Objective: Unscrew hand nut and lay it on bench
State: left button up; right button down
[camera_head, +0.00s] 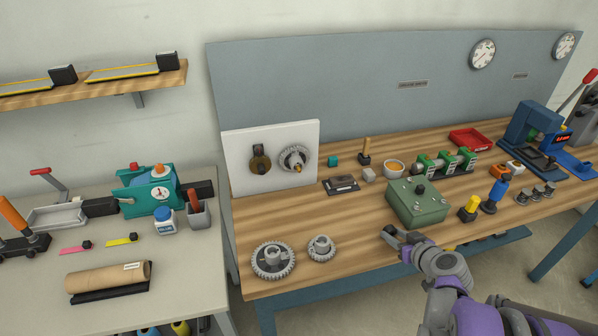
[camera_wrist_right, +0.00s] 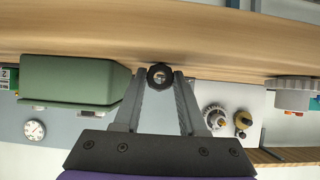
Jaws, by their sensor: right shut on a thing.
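The hand nut (camera_wrist_right: 159,76) is a small dark ring with a scalloped edge and a lighter centre. In the right wrist view it sits between the fingertips of my right gripper (camera_wrist_right: 159,84), which is shut on it. In the head view my right gripper (camera_head: 392,236) is over the front part of the wooden bench (camera_head: 360,260), in front of the green box. I cannot tell whether the nut touches the bench. The white upright board (camera_head: 240,172) at the back carries a brass disc (camera_head: 260,159) and a metal gear (camera_head: 295,158). My left gripper is out of view.
Two grey gears, one large (camera_head: 272,260) and one smaller (camera_head: 321,248), lie at the bench's front left. The green box (camera_head: 416,203) with a black knob stands close behind my right gripper. A yellow-topped item (camera_head: 468,208) stands to the right. Bare wood lies between gears and gripper.

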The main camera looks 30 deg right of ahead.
jog(key=shift+c, duration=1.9)
grip_release()
jog(key=p+v, duration=0.2)
jog(key=v, duration=0.9)
jog(key=shift+d, duration=0.1)
